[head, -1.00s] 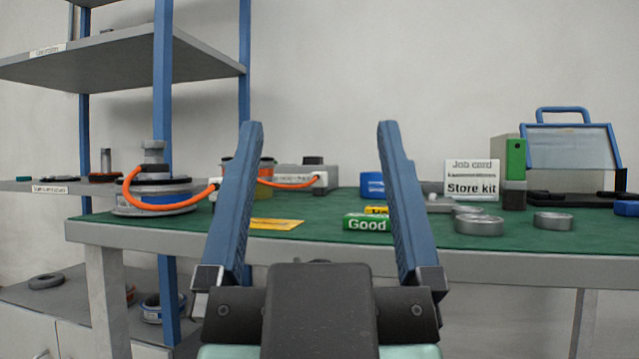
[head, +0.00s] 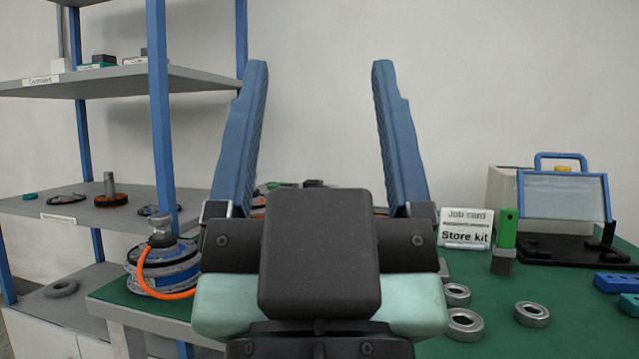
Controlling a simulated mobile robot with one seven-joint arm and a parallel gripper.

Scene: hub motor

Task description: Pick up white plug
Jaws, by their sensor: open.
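My gripper (head: 320,68) is open and empty, its two blue fingers wide apart and pointing up in front of the wall. The hub motor (head: 163,266), a blue and grey disc with a shaft on top, sits on the left part of the green bench. An orange cable (head: 146,272) curves from its top down and around its front, then goes out of sight behind my gripper body. I cannot make out the white plug; my gripper body hides the middle of the bench.
A blue-posted shelf (head: 157,120) stands at the left. The green bench (head: 585,335) carries a Store kit card (head: 466,228), a green and grey block (head: 504,241), several metal rings (head: 532,314), a blue-framed screen (head: 563,196) and a blue block (head: 616,282) at the right.

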